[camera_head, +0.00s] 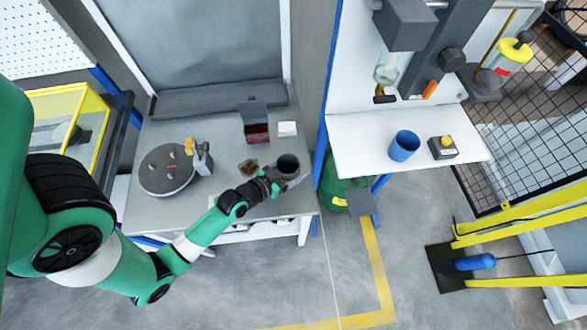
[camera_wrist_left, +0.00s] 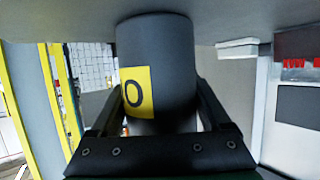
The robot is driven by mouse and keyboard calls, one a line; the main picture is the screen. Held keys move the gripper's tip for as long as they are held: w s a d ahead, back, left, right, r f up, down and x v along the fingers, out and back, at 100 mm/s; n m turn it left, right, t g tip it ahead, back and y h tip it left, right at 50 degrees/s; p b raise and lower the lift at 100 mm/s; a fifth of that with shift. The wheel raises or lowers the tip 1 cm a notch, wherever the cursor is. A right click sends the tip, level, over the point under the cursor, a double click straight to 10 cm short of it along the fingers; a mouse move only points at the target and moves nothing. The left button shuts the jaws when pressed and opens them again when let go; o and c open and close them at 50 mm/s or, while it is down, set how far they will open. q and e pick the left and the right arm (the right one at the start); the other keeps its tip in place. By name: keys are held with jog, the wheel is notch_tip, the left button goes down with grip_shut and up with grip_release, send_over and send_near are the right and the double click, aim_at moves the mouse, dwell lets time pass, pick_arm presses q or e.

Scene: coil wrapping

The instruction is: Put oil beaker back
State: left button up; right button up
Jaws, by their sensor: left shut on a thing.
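The oil beaker (camera_head: 289,163) is a dark grey cylinder, seen from above over the right part of the grey workbench. In the left wrist view the beaker (camera_wrist_left: 172,60) shows a yellow label with a black "O". My left gripper (camera_head: 277,180) is shut on it, with one finger on each side of the beaker in the left wrist view (camera_wrist_left: 160,110). I cannot tell whether its base touches the bench. My right gripper is not in view.
The grey workbench (camera_head: 220,210) holds a round turntable (camera_head: 167,170), a dark open box (camera_head: 255,122), a small white block (camera_head: 288,128) and a small brown item (camera_head: 248,166). A white table (camera_head: 350,140) at right carries a blue cup (camera_head: 404,146) and a yellow-button box (camera_head: 443,148).

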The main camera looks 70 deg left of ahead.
pick_arm(q)
jog(key=o, duration=1.5)
jog(key=shift+s+r, duration=0.15)
jog(key=v, duration=0.5)
jog(key=shift+s, duration=0.1)
jog(key=b+v, duration=0.1)
jog(key=v, duration=0.5)
jog(key=shift+s+d+r, duration=0.1)
jog(key=shift+s+r, duration=0.05)
jog(key=shift+s, duration=0.05)
